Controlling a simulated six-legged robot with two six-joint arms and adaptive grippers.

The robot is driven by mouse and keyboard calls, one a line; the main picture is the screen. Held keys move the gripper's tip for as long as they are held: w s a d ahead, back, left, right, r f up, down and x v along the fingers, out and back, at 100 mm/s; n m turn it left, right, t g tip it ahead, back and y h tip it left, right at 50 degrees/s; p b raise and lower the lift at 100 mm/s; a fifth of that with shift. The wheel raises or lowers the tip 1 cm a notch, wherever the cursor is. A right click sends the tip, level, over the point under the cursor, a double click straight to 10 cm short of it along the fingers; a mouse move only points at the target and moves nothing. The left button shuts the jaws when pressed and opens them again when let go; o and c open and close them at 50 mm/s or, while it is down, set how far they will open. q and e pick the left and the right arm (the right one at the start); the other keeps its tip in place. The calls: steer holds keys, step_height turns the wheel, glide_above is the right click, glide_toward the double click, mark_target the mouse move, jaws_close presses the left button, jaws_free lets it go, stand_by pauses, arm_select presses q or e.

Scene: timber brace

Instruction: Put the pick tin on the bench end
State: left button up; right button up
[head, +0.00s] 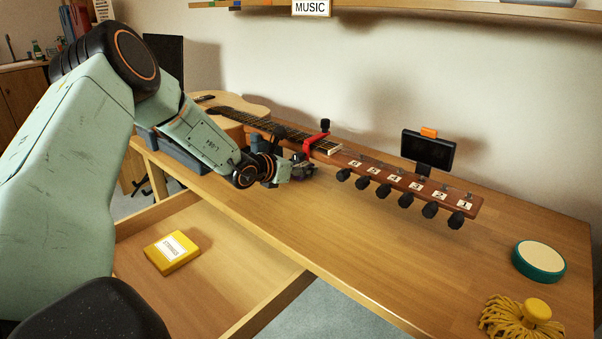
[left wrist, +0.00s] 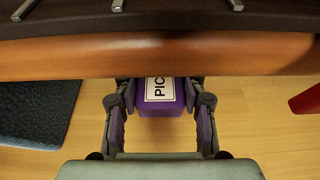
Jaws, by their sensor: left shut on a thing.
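The pick tin (left wrist: 160,100) is purple with a white label reading "PIC", partly cut off, in the left wrist view. My left gripper (left wrist: 160,112) is shut on it, with one finger on each side. The guitar neck overhangs the tin's far part and hides it. In the head view my left gripper (head: 303,170) is low over the bench, beside the guitar neck; the tin is barely distinguishable there. I cannot tell if the tin touches the bench. The wooden bench (head: 370,235) runs to its end at the right. My right gripper is not in view.
A guitar (head: 240,108) lies along the bench, its headstock (head: 400,182) raised and pegged. A black tuner (head: 428,150) is clipped there. A teal round tin (head: 539,261) and yellow duster (head: 525,315) occupy the right end. An open drawer holds a yellow box (head: 171,252). The front middle is clear.

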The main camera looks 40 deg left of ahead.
arm_select(q)
steer(key=shift+f, duration=0.2)
steer(key=o, duration=1.1)
steer(key=shift+r, duration=0.25)
steer(key=shift+s+r+p, duration=0.2)
steer(key=shift+s+p, duration=0.1)
steer(key=p+v, duration=0.4)
steer(key=v, duration=0.2)
steer(key=shift+r, duration=0.2)
steer(key=p+v, duration=0.4)
steer(key=shift+s+p, duration=0.5)
steer(key=shift+p, duration=0.15)
